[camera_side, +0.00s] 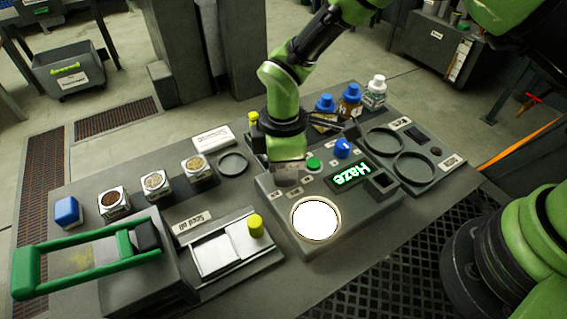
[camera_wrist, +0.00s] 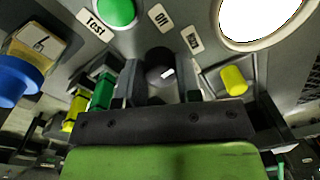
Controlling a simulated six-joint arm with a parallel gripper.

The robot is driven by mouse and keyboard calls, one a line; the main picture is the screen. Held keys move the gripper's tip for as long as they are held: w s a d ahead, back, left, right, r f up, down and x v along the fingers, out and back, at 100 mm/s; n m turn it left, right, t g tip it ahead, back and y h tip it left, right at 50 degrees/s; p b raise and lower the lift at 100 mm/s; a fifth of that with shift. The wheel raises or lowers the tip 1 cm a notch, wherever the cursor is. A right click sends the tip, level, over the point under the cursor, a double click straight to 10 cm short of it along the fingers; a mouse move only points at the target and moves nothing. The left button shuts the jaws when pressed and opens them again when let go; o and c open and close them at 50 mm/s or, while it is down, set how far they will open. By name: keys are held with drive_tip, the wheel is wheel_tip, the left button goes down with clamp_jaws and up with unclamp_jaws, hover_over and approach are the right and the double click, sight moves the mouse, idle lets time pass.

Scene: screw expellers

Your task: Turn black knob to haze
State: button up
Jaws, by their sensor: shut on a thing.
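The black knob (camera_wrist: 160,68) sits between the two fingers of my gripper (camera_wrist: 160,86) in the wrist view, and the gripper is shut on it. A white mark on the knob points up and to the right, towards a small label (camera_wrist: 193,40) I cannot read clearly. An "Off" label (camera_wrist: 161,15) lies beside that one. In the side view my gripper (camera_side: 287,172) is down at the grey control panel (camera_side: 345,222) and hides the knob.
A green button (camera_side: 313,163) and a blue knob (camera_side: 343,148) are close to my gripper. A bright white round window (camera_side: 315,219) is in front. Several bottles (camera_side: 350,100) stand behind. Seed jars (camera_side: 155,184) and a green-handled press (camera_side: 85,262) are at left.

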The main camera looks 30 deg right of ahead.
drive_tip(key=shift+m, duration=0.8)
drive_tip(key=o, duration=0.9)
drive_tip(key=shift+o, duration=0.2)
drive_tip(key=shift+r, duration=0.1)
drive_tip(key=r, duration=0.9)
drive_tip(key=shift+w+d+r, duration=0.1)
drive_tip(key=shift+w, duration=0.1)
drive_tip(key=shift+r, duration=0.3)
